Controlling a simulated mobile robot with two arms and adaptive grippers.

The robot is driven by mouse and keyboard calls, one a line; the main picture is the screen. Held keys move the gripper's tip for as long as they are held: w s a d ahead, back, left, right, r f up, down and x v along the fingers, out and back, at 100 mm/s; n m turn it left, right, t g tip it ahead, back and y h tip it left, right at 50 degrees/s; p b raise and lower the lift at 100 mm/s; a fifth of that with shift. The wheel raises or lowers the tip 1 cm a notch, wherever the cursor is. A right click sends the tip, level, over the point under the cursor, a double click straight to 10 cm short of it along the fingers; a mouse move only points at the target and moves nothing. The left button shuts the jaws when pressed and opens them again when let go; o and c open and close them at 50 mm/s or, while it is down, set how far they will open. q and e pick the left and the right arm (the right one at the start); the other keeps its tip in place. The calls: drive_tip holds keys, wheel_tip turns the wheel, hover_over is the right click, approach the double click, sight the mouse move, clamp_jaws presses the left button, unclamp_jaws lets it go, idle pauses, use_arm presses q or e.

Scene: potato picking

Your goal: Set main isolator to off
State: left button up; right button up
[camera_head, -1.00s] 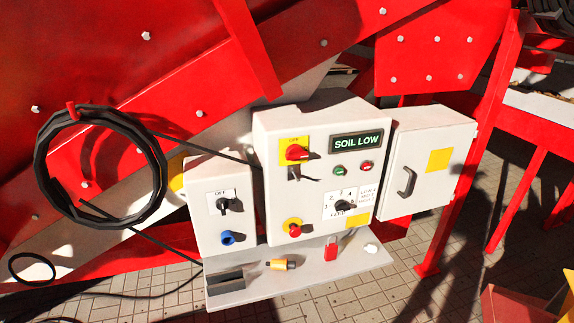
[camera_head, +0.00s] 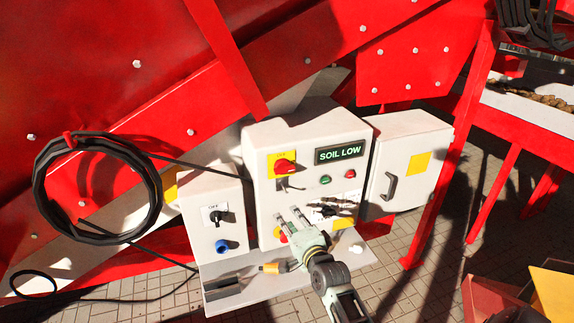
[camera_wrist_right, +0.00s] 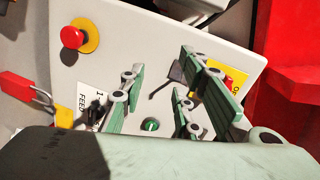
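The main isolator (camera_head: 285,167) is a red rotary handle on a yellow plate at the upper left of the middle white control box (camera_head: 262,215). Its handle appears to lie sideways; the plate's lettering is too small to read surely. A grey metal piece sits just below it. In the right wrist view the isolator (camera_wrist_right: 231,82) shows at the right, partly behind a finger. My right gripper (camera_head: 288,213) is open and empty in front of the box, below the isolator and apart from it. Its spread fingers (camera_wrist_right: 160,85) fill the wrist view's middle. My left gripper is not in view.
A red stop button (camera_wrist_right: 73,37), a feed selector (camera_head: 328,211) and green and red buttons share the box. An OFF switch box (camera_head: 212,212) stands left, a closed cabinet (camera_head: 412,150) right. A shelf (camera_head: 225,299) juts out below, with a yellow-orange item (camera_head: 272,268).

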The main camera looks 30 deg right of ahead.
sight(286, 172)
wheel_tip(286, 172, up, 11)
drive_tip(key=d+m+t+h, duration=0.1)
drive_tip(key=d+m+t, duration=0.1)
drive_tip(key=m, duration=0.1)
drive_tip(key=p+x, duration=0.1)
drive_tip(key=x, duration=0.7)
drive_tip(key=shift+w+d+f+p, duration=0.1)
drive_tip(key=shift+d+p, duration=0.15)
drive_tip(key=shift+p, duration=0.15)
clamp_jaws()
